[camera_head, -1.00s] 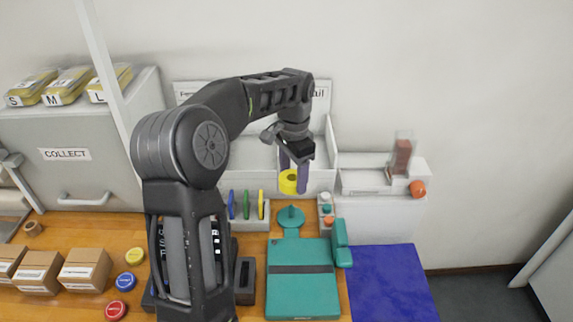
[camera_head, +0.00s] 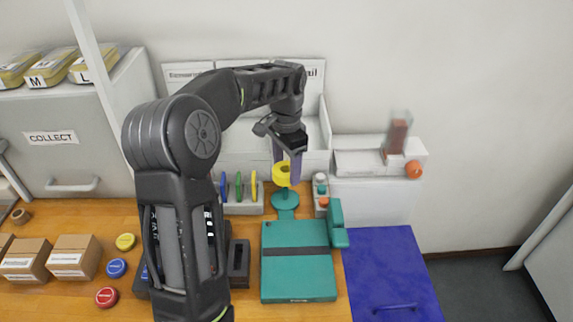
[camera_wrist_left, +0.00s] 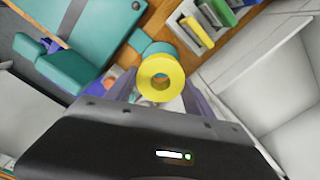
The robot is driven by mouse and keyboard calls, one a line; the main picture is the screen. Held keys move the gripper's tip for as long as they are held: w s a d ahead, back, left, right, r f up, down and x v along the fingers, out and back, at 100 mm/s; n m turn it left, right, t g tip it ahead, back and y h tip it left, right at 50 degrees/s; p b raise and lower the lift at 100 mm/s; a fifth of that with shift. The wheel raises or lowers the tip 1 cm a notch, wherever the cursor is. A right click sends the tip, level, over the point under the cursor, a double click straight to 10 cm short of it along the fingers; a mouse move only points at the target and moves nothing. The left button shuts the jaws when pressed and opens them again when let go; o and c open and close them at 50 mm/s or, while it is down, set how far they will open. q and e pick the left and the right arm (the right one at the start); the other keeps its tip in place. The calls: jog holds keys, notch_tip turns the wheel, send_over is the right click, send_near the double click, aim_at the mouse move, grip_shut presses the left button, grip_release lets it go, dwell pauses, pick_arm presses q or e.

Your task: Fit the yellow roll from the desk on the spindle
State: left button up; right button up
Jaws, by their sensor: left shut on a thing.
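The yellow roll (camera_head: 281,177) is held between the purple fingers of my left gripper (camera_head: 287,173). In the left wrist view the roll (camera_wrist_left: 147,78) is seen nearly end-on with its round hole visible. I cannot tell whether the spindle's post is inside the hole. My right gripper is not in view.
A grey rack (camera_head: 242,209) with blue, green and yellow pieces stands left of the spindle. A small holder (camera_head: 321,205) with teal and orange parts stands close on its right. The teal board (camera_head: 298,285) lies in front, with a blue surface (camera_head: 390,270) to its right.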

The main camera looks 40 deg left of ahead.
pick_arm(q)
jog(key=shift+f+b, duration=0.5)
jog(key=shift+f, duration=0.45)
jog(key=shift+f, duration=0.15)
dwell(0.8)
jog(key=shift+f+b, duration=1.65)
jog(key=shift+f, duration=1.05)
dwell(0.7)
dwell(0.4)
jog(key=o, duration=1.5)
